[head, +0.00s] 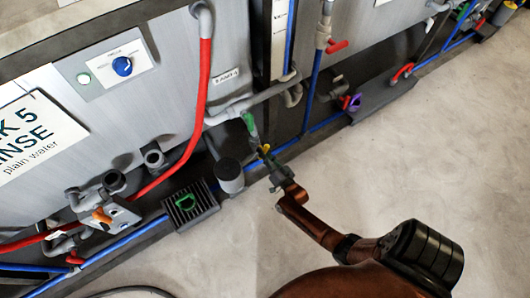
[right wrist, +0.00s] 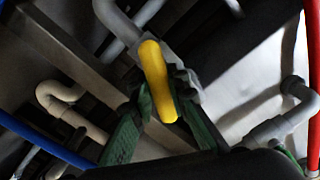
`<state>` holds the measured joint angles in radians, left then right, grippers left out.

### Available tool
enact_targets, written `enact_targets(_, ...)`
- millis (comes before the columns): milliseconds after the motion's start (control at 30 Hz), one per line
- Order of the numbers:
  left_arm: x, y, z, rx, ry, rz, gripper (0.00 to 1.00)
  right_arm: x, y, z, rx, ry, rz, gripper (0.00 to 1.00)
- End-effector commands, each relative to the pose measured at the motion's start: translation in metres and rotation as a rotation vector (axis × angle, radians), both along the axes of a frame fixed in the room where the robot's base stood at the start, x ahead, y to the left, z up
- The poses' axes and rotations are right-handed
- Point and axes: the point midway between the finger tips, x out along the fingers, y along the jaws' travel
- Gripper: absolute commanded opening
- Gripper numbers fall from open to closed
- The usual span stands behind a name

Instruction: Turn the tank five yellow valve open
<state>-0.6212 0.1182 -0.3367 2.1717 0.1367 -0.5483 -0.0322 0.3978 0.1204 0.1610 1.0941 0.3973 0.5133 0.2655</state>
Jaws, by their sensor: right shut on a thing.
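The yellow valve (right wrist: 156,78) shows in the right wrist view as a thick rounded yellow handle on a grey pipe fitting. My right gripper (right wrist: 163,98) has its green fingers on both sides of the handle and is shut on it. In the head view only a small bit of the yellow valve (head: 265,148) shows at the fingertips of my right gripper (head: 266,155), low on the tank front. The tank five sign (head: 38,135) is at the left. My left gripper is not in view.
A green handle (head: 249,122) sits just above the gripper. A dark cylinder (head: 230,176) and a black grate block (head: 190,205) are to its left. An orange valve (head: 102,216) is farther left. Blue and red pipes run along the tanks. The floor (head: 420,160) at right is clear.

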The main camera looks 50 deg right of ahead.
Motion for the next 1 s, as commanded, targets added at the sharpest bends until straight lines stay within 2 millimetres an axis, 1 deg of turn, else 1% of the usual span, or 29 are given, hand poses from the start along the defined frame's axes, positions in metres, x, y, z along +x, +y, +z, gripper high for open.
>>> enact_targets(200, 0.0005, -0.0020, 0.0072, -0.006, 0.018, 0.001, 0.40, 0.0002, 0.0011, 0.0002, -0.187, 0.046, 0.000, 0.00)
enact_targets(500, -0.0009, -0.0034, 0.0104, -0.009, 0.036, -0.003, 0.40, -0.0004, 0.0010, -0.0004, -0.395, 0.096, 0.001, 0.00)
enact_targets(700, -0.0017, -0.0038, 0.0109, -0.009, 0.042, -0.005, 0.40, -0.0003, 0.0011, -0.0005, -0.473, 0.115, 0.001, 0.00)
enact_targets(1000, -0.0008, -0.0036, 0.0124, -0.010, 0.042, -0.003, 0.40, -0.0001, 0.0012, -0.0006, -0.516, 0.125, 0.001, 0.00)
